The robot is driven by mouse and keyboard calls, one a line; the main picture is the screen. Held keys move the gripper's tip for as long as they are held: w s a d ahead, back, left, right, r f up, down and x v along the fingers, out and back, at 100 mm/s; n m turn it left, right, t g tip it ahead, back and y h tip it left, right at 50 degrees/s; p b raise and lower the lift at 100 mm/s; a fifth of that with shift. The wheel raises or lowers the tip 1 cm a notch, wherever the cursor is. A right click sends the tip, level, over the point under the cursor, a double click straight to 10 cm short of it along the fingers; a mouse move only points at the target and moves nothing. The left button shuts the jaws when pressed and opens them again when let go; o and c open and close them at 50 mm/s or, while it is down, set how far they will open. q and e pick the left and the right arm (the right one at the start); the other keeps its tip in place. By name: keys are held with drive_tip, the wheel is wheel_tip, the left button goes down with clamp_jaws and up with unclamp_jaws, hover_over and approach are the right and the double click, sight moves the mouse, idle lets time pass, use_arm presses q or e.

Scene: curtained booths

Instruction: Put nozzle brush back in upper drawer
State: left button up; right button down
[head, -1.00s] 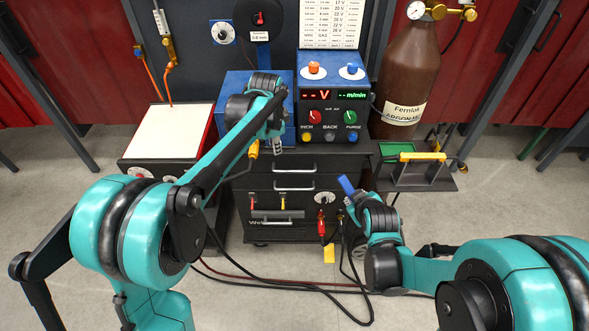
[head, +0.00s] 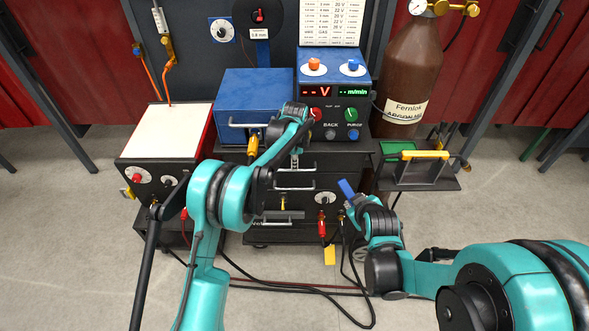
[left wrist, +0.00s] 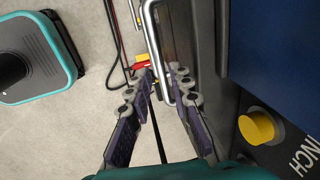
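The upper drawer (head: 312,176) is in the dark cabinet under the welder panel and looks shut, with a silver bar handle. My left gripper (head: 296,160) is in front of that handle. In the left wrist view its fingers (left wrist: 164,78) are apart, with a silver handle (left wrist: 157,45) between or just beyond the tips; contact is unclear. A blue piece (head: 346,187), possibly the nozzle brush's handle, sticks up at my right gripper (head: 353,196), right of the drawers. The right fingers are mostly hidden, so their grip is unclear.
A lower drawer handle (head: 295,187) is just below. A red plug (head: 321,224) and cables hang from the cabinet front. A brown gas cylinder (head: 407,75) and a side tray (head: 415,178) stand right. A white-topped box (head: 168,132) stands left.

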use_arm(q)
drive_tip(key=shift+w+f+b, duration=0.2)
drive_tip(key=shift+f, duration=0.75)
drive_tip(key=shift+w+f+b, duration=0.15)
drive_tip(key=shift+f, duration=0.75)
use_arm(e)
drive_tip(key=shift+f, duration=0.45)
use_arm(q)
clamp_jaws()
drive_tip(key=shift+s, duration=0.1)
